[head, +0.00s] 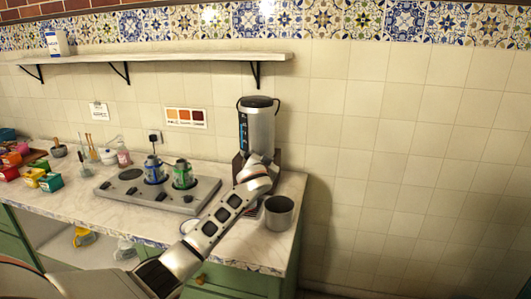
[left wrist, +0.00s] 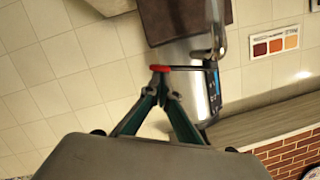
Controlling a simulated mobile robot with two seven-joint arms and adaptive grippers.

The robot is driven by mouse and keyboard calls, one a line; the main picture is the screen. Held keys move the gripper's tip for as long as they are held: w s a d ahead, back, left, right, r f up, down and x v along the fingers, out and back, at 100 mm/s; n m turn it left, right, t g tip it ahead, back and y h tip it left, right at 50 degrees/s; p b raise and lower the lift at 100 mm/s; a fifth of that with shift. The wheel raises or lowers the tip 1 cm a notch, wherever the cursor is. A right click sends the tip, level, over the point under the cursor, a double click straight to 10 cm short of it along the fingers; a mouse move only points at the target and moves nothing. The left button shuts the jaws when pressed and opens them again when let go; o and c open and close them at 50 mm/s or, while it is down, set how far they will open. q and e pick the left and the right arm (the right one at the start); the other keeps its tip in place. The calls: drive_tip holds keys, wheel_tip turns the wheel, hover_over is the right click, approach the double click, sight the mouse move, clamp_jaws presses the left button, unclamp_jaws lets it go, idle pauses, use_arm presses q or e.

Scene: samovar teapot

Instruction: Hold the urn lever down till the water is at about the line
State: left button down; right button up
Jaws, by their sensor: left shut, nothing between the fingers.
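The metal urn (head: 259,128) stands against the tiled wall at the right end of the counter, with a dark strip with blue marks on its side. In the left wrist view the urn (left wrist: 190,52) appears upside down. Its lever (left wrist: 190,68) is a thin dark rod with a red end. My left gripper (left wrist: 160,78) is shut and empty, its fingertips at the red end, seemingly touching it from above. In the head view my wrist hides the fingers and the urn's lower front. A grey metal pot (head: 279,206) stands right of my wrist. I cannot see any water level.
A hob (head: 152,200) with two green and blue pots (head: 183,174) lies left of my arm. Several coloured boxes (head: 50,182) sit at the far left. A shelf (head: 170,58) runs above. The counter's right end is close to the grey pot.

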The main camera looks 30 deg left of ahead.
drive_tip(key=shift+w+r, duration=0.1)
drive_tip(key=shift+r, duration=0.15)
idle(0.4)
drive_tip(key=shift+f, duration=0.2)
idle(0.5)
drive_tip(key=shift+r, duration=0.2)
idle(0.5)
drive_tip(key=shift+f, duration=0.15)
idle(0.7)
idle(1.0)
idle(0.9)
idle(2.0)
